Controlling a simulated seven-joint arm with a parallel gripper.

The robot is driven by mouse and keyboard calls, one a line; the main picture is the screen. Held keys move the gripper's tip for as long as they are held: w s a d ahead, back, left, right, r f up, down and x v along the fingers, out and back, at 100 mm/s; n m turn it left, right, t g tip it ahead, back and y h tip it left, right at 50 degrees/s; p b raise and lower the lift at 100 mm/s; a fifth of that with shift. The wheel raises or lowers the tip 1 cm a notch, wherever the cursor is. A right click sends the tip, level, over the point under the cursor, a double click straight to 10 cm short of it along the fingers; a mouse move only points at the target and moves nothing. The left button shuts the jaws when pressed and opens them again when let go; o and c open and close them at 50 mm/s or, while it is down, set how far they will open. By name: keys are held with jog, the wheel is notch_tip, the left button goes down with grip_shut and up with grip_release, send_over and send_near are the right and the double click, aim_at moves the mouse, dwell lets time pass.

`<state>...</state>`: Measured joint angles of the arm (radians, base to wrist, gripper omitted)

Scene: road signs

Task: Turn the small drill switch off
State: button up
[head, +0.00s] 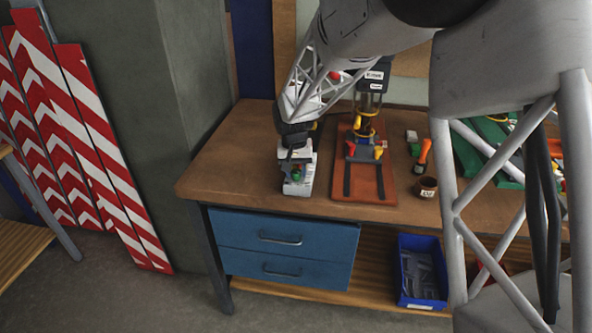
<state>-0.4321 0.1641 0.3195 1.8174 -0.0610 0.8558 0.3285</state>
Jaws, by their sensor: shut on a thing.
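The workbench (225,165) has bare room left of the box. Right of the drill are an orange-handled tool (423,155) and a brown cup (426,187). Blue drawers (283,248) and a blue bin (421,295) sit below. Striped red-white boards (110,150) lean at left.

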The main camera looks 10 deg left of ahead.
aim_at(295, 171)
jog(key=o, duration=0.6)
jog(key=shift+o, duration=0.2)
jog(key=shift+r, duration=0.1)
jog(key=shift+a+r, duration=0.15)
jog(key=shift+r, duration=3.7)
